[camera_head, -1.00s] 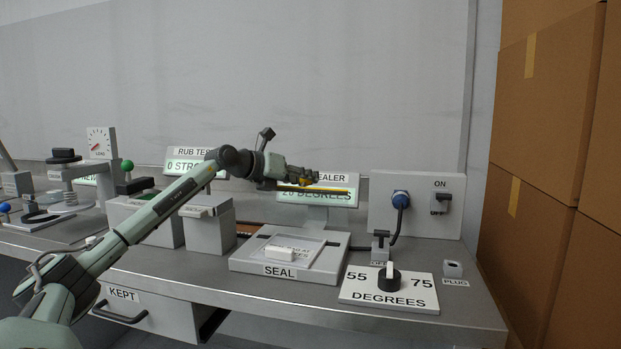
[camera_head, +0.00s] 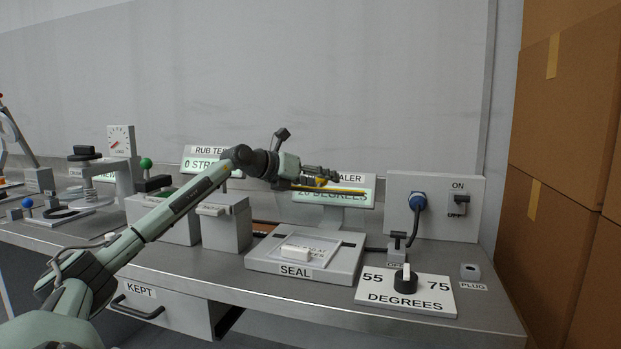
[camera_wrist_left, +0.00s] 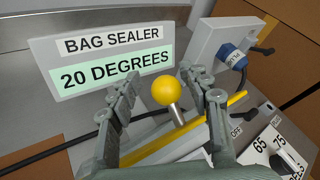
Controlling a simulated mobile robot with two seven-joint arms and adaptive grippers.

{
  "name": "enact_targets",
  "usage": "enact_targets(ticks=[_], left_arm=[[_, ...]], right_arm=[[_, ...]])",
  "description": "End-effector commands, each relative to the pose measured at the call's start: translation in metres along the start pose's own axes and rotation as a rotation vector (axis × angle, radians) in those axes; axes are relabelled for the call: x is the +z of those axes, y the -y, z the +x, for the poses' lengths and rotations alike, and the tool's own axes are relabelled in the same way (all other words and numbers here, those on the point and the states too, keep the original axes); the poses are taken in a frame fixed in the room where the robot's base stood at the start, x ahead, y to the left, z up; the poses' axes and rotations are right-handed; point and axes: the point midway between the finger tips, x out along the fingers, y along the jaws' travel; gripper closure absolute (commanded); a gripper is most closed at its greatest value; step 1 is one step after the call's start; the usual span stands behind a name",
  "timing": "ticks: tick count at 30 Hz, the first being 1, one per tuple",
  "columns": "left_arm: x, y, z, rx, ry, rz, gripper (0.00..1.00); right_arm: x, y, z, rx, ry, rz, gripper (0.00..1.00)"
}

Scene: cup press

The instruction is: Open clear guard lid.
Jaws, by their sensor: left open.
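A yellow ball knob (camera_wrist_left: 167,92) on a short grey stem sits between the fingers of my left gripper (camera_wrist_left: 163,85) in the left wrist view. The fingers are open, one on each side of the ball, and I cannot tell whether they touch it. A yellow bar (camera_wrist_left: 190,131) runs slantwise below the knob. In the head view the left gripper (camera_head: 326,174) is above the sealer base (camera_head: 262,258), in front of the sealer's display, beside the yellow bar (camera_head: 325,189). I cannot make out the lid's clear panel. My right gripper is out of view.
The bag sealer display (camera_head: 310,196) reads 20 degrees. A panel with an ON switch (camera_head: 457,206) stands behind. Grey boxes (camera_head: 226,228) are to the left, cardboard boxes (camera_head: 560,180) far right.

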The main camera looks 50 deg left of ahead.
Motion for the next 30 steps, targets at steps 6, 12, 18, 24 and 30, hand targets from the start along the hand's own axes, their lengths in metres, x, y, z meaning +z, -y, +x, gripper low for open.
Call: enact_targets(ticks=[6,12,18,24,30], left_arm=[[-0.002,0.000,-0.017,0.000,-0.003,-0.001,0.53],[-0.002,-0.001,-0.052,0.000,0.000,-0.003,0.53],[-0.001,-0.001,-0.092,0.001,0.002,-0.002,0.53],[-0.001,-0.002,-0.115,0.004,-0.001,-0.001,0.53],[0.000,-0.002,-0.120,0.004,0.000,0.001,0.53]], right_arm=[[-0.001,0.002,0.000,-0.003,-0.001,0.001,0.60],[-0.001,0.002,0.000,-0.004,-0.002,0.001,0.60],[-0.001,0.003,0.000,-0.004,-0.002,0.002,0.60],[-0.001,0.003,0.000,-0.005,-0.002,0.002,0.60],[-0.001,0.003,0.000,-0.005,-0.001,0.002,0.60]])
